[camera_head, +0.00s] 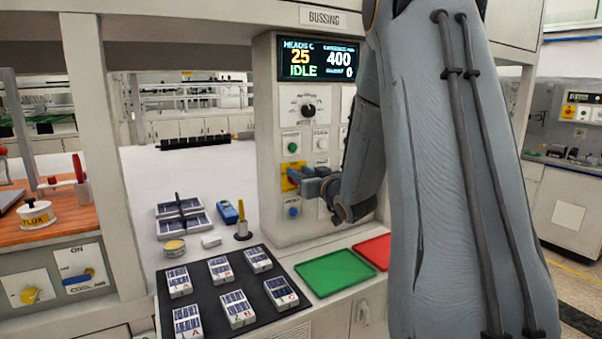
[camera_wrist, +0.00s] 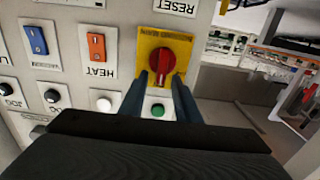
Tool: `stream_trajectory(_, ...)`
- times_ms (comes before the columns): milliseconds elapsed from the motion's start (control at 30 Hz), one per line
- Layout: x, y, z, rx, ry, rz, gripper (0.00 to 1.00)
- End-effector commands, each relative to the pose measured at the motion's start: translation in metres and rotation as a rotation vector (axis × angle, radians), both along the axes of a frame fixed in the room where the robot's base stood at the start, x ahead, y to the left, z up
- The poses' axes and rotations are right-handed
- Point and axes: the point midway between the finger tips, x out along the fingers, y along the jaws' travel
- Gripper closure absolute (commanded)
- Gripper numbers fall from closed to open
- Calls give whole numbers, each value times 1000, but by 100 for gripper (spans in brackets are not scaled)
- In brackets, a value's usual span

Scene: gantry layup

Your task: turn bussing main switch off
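The bussing main switch is a red rotary knob (camera_wrist: 163,61) on a yellow plate (camera_wrist: 181,43), seen upside down in the wrist view. In the head view the yellow plate (camera_head: 287,184) is on the front of the white panel, with the knob hidden behind my gripper. My gripper (camera_head: 303,179) points at the switch from the right. In the wrist view its two dark fingers (camera_wrist: 164,80) reach to the knob's near edge, one on each side, with a gap between them. They look open; contact with the knob cannot be told.
The wrist view shows a green button (camera_wrist: 157,110), white button (camera_wrist: 104,104), orange HEAT rocker (camera_wrist: 97,47) and blue rocker (camera_wrist: 38,40) close by. Above the switch, a display (camera_head: 318,59) reads IDLE. Below lie a green mat (camera_head: 335,273), red mat (camera_head: 374,250) and a black mat (camera_head: 207,295) with several cells.

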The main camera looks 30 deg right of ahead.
Motion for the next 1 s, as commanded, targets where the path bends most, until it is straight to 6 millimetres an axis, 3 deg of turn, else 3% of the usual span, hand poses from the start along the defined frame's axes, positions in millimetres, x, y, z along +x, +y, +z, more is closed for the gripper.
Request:
stream_trajectory(100, 0, 0, 0, 0, 0, 0, 70)
stream_trajectory(300, 0, 0, 0, 0, 1, 0, 100)
stream_trajectory(733, -1, 1, -6, -33, 9, -1, 100)
stream_trajectory(1000, -1, 5, -10, -189, 5, 0, 100)
